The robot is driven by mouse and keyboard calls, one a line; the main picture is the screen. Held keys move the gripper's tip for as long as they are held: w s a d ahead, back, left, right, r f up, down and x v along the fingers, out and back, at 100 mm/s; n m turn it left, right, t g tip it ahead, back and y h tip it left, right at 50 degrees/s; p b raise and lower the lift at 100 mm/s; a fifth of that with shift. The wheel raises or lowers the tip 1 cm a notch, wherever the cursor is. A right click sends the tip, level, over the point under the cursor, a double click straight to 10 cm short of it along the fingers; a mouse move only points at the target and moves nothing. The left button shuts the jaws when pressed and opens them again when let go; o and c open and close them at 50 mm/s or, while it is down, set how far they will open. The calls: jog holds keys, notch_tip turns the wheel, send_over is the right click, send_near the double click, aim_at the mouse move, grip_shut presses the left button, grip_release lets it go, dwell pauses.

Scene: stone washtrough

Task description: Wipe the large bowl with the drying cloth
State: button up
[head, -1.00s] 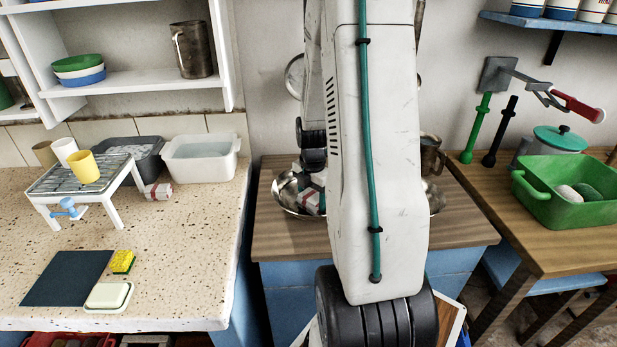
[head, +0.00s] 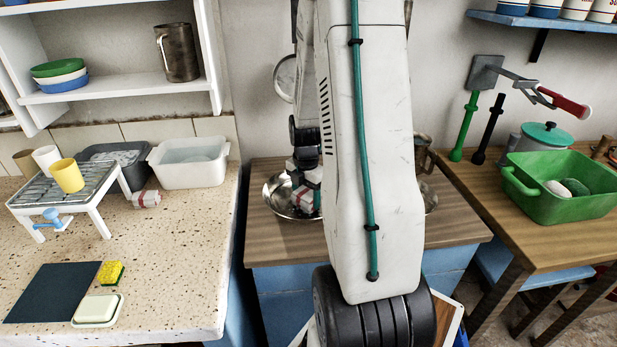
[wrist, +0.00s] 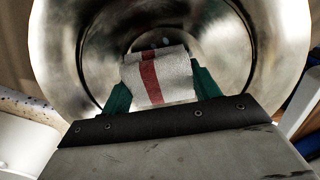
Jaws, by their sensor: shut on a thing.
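The large bowl (head: 283,207) is a shiny metal bowl on the wooden top in the middle of the head view; my arm hides much of it. It fills most of the wrist view (wrist: 68,55), open toward the camera. My gripper (head: 306,188) is inside the bowl's outline, left of my arm link. In the wrist view its green fingers (wrist: 162,90) are shut on the drying cloth (wrist: 178,72), a white folded cloth with a red stripe. The cloth lies over the bowl's inside; whether it touches the metal I cannot tell.
A metal mug (head: 424,152) stands behind the bowl, partly hidden. A green tub (head: 560,200) stands on the right table. The wooden top's front is clear.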

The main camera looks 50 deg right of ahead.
aim_at(301, 199)
jog(key=shift+s+a, duration=0.2)
jog(key=shift+a, duration=0.6)
jog(key=shift+s+a, duration=0.2)
jog(key=shift+a, duration=0.55)
jog(key=shift+w+r, duration=0.1)
jog(key=shift+r, duration=0.65)
jog(key=shift+d+r, duration=0.1)
jog(key=shift+r, duration=3.1)
